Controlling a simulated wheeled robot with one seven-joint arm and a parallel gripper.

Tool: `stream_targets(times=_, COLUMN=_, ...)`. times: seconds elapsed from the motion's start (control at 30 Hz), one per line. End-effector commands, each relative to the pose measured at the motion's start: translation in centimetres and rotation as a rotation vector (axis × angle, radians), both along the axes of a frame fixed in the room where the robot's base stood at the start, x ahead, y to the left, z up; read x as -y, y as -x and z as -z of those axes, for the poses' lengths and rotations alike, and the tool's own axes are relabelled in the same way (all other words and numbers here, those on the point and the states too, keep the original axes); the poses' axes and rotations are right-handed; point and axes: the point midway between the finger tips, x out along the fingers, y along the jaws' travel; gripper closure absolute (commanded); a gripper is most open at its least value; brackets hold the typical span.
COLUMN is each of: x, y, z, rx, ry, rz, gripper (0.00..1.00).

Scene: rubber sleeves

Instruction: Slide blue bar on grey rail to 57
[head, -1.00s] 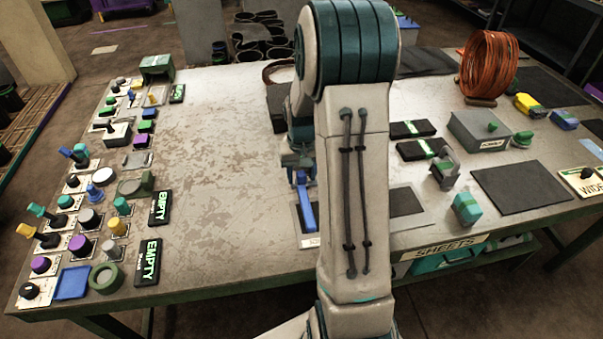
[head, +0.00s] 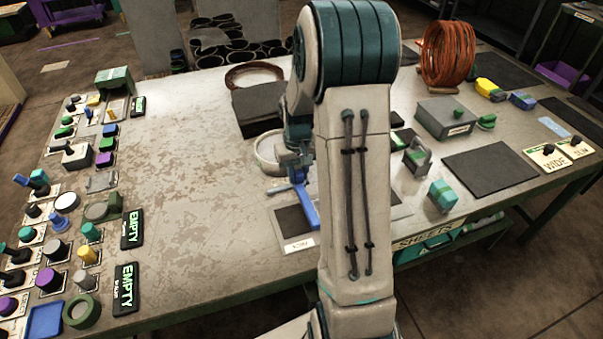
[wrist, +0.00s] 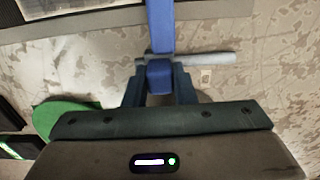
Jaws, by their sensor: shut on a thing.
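The blue bar (head: 304,204) is a long, narrow piece, held at its far end by my gripper (head: 295,170) over a dark pad with a pale label. In the wrist view the blue bar (wrist: 160,28) runs up from between the fingers of my gripper (wrist: 159,80), which is shut on its blue end. A pale grey rod (wrist: 208,59) crosses at the bar's end; it may be the grey rail. No scale or number 57 is readable. My arm hides part of the table right of the bar.
A pale ring-shaped thing (head: 267,156) is close behind my gripper. Knobs and switches line the left edge, near two EMPTY signs (head: 125,288). A grey box (head: 446,115) and an orange coil (head: 447,55) are right of my arm. The table's left middle is clear.

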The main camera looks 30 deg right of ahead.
Motion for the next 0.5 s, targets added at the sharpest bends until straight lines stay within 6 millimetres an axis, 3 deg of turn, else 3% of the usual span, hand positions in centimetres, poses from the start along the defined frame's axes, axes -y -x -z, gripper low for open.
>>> stream_targets(times=0.37, x=0.18, y=-0.09, z=-0.09, rx=0.001, ry=0.004, rz=-0.012, gripper=1.0)
stream_targets(times=0.4, x=0.2, y=-0.08, z=-0.09, rx=0.001, ry=0.004, rz=-0.012, gripper=0.74)
stream_targets(times=0.47, x=0.19, y=-0.09, z=-0.09, rx=0.001, ry=0.004, rz=-0.012, gripper=0.57)
stream_targets(times=0.5, x=0.17, y=-0.08, z=-0.08, rx=0.002, ry=0.003, rz=-0.011, gripper=0.55)
